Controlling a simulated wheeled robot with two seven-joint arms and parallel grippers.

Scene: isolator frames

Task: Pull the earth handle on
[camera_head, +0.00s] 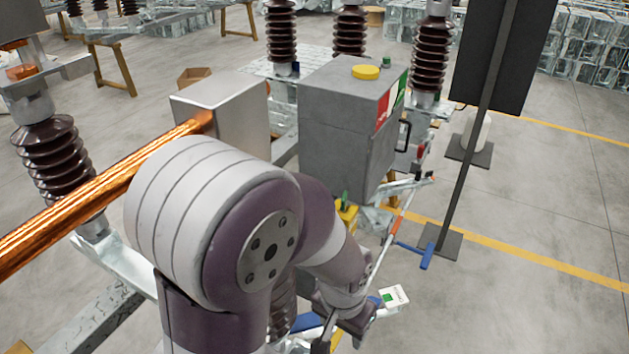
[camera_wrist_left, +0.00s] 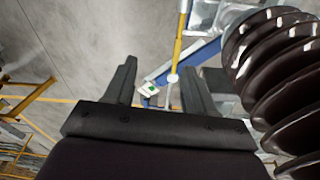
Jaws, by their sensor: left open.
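My left gripper (camera_wrist_left: 158,70) is open in the left wrist view, its two dark fingers apart with nothing held. Beyond and between them show a white label with a green square (camera_wrist_left: 150,88), a white round knob (camera_wrist_left: 172,79) and a blue bar (camera_wrist_left: 207,51). In the head view my left arm hides much of the middle, with its wrist low beside the white-green label (camera_head: 394,297). A blue handle (camera_head: 427,256) sticks out on a rod to the right. I cannot tell for sure which blue part is the earth handle.
A grey box (camera_head: 345,125) with a yellow cap stands behind my arm. Ribbed brown insulators (camera_head: 431,55) rise around it; one is close on the right in the wrist view (camera_wrist_left: 285,85). A dark panel on a post (camera_head: 470,130) stands right. Floor at lower right is clear.

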